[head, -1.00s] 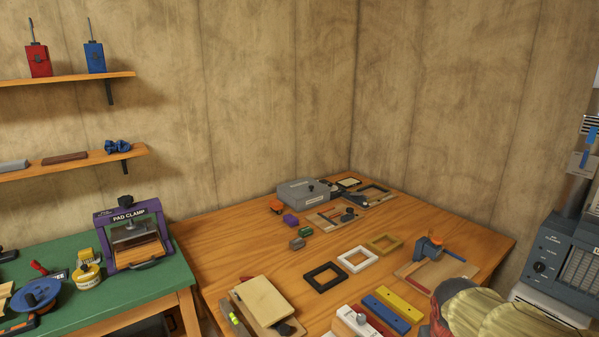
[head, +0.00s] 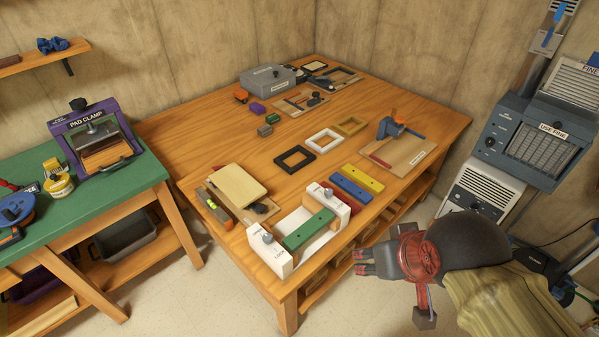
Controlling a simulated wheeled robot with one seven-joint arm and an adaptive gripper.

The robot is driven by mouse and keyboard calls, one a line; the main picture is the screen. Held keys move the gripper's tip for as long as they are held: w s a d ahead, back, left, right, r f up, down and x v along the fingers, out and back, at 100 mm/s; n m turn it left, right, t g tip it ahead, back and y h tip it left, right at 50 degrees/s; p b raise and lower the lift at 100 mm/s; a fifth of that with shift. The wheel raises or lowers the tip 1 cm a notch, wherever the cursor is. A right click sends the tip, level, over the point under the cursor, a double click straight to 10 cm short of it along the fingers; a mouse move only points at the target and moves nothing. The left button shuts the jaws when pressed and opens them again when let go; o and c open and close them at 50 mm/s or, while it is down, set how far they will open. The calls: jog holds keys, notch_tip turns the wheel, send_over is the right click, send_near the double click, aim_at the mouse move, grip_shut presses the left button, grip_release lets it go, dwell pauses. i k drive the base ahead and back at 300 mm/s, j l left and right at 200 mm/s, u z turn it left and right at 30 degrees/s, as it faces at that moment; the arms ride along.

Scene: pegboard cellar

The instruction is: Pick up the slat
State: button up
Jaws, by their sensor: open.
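A green slat (head: 310,229) lies between two white end blocks of a fixture (head: 270,250) at the near corner of the wooden table. The front block bears the word LOCK and a grey knob. A red bar (head: 345,202), a blue slat (head: 350,189) and a yellow slat (head: 363,178) lie side by side just behind the fixture. My gripper (head: 362,262) is open and empty, pointing left, off the table's right front edge. It appears to the right of the green slat and apart from it.
The wooden table (head: 220,145) also holds a black frame (head: 294,159), a white frame (head: 324,141) and a tan block (head: 237,186) beside the fixture. A green bench (head: 110,205) with a pad clamp stands left. A grey machine (head: 530,140) stands right. Floor shows between.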

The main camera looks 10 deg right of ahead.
aim_at(295, 241)
jog(key=i+j+z, duration=0.1)
jog(key=j+z, duration=0.2)
jog(key=z, duration=0.2)
jog(key=j+z, duration=0.3)
jog(key=z, duration=0.15)
jog(key=j+z, duration=0.35)
jog(key=z, duration=0.15)
jog(key=j+z, duration=0.1)
jog(key=j, duration=0.4)
jog(key=k+j, duration=0.1)
jog(key=j, duration=0.4)
jog(key=j+z, duration=0.15)
jog(key=j, duration=0.35)
jog(key=k+j+z, duration=0.1)
jog(key=j, duration=0.4)
jog(key=k+j, duration=0.15)
jog(key=j, duration=0.3)
jog(key=k+j+z, duration=0.15)
jog(key=j, duration=0.35)
jog(key=i+j, duration=0.1)
jog(key=j, duration=0.2)
jog(key=i+j, duration=0.1)
jog(key=j, duration=0.25)
